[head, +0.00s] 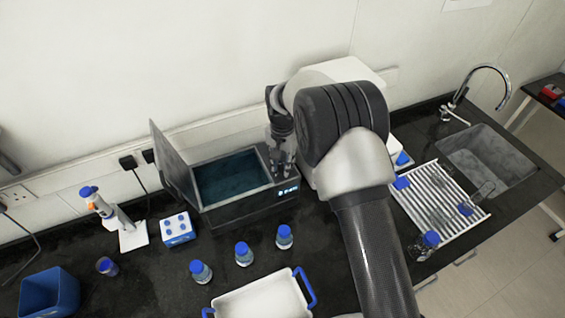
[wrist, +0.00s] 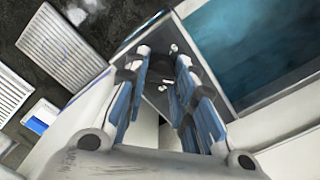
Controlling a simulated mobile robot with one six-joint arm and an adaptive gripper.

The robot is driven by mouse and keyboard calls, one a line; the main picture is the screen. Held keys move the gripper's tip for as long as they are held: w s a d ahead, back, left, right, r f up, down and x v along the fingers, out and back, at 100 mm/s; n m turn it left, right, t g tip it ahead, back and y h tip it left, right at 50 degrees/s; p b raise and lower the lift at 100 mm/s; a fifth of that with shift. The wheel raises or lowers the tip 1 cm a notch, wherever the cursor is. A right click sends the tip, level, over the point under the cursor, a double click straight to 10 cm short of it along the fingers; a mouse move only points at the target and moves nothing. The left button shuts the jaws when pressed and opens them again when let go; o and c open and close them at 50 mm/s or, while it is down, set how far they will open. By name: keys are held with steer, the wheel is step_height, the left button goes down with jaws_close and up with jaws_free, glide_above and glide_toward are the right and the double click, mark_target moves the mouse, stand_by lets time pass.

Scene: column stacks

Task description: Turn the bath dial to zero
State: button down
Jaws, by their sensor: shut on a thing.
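The water bath (head: 240,207) stands on the dark bench against the wall, with its lid open to the left and blue-green water inside. Its lit display (head: 288,190) is on the front right corner. My gripper (head: 283,163) points down at the right end of the bath. In the wrist view its blue-padded fingers (wrist: 164,62) reach down onto the grey panel beside the bath's basin. They are shut on what appears to be the bath dial. The dial is mostly hidden between the fingers, and I cannot read its setting.
Several blue-capped bottles (head: 243,254) and a white tray with blue handles (head: 262,301) stand in front of the bath. A blue-and-white rack (head: 178,230) and a pipette stand (head: 132,236) are left. A ribbed drainer (head: 440,207) and sink (head: 487,157) are right.

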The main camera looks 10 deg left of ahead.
steer(key=shift+n, duration=0.3)
steer(key=n+b, duration=0.1)
steer(key=n, duration=0.1)
steer(key=shift+n, duration=0.4)
steer(key=n+b, duration=0.1)
steer(key=n, duration=0.2)
steer(key=shift+n, duration=0.3)
steer(key=n, duration=0.3)
steer(key=shift+n+b, duration=0.4)
steer(key=n, duration=0.3)
steer(key=shift+n, duration=0.3)
steer(key=n, duration=0.3)
steer(key=shift+n+b, duration=0.3)
steer(key=shift+b, duration=0.05)
steer(key=n, duration=0.3)
steer(key=shift+n, duration=0.3)
steer(key=n, duration=0.6)
steer(key=shift+n, duration=0.3)
